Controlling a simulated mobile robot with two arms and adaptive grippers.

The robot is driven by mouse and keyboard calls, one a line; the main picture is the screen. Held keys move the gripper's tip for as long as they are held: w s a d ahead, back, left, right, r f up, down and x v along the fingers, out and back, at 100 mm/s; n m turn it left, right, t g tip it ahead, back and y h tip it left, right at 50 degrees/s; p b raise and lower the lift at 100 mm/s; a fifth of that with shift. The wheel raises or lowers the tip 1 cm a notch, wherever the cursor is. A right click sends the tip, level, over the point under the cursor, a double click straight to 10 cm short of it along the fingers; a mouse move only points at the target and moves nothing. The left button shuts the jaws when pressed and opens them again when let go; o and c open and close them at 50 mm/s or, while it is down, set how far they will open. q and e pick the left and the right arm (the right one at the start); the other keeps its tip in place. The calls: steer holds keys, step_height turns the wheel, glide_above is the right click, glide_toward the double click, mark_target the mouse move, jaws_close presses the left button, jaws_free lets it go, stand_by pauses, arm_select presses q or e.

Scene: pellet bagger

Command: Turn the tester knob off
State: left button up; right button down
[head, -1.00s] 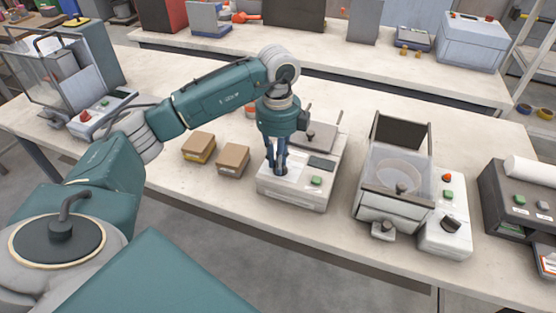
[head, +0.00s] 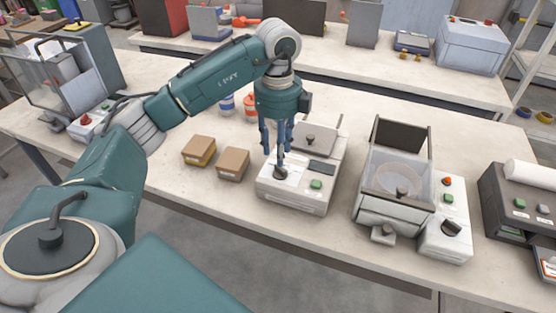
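The white tester (head: 290,199) stands on the bench near the middle of the head view. Its dark round knob (head: 281,173) sits on a pale plate at the left of its top, beside a green button (head: 316,184) and a dark display (head: 322,166). The angle of the knob's pointer is too small to read. My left gripper (head: 274,153) points down just above the knob, with its blue fingers apart and nothing between them. The fingertips look clear of the knob, which shows below them. My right gripper is not in view.
Two small cardboard boxes (head: 233,162) lie left of the tester. Blue-and-white and orange-and-white containers (head: 250,106) stand behind my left gripper. A machine with a clear-walled hopper (head: 397,180) and its own black knob (head: 451,228) stands to the right. The front bench edge is clear.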

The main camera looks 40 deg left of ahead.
arm_select(q)
step_height(320, 180, up, 6)
steer(key=shift+r, duration=0.2)
stand_by(0.6)
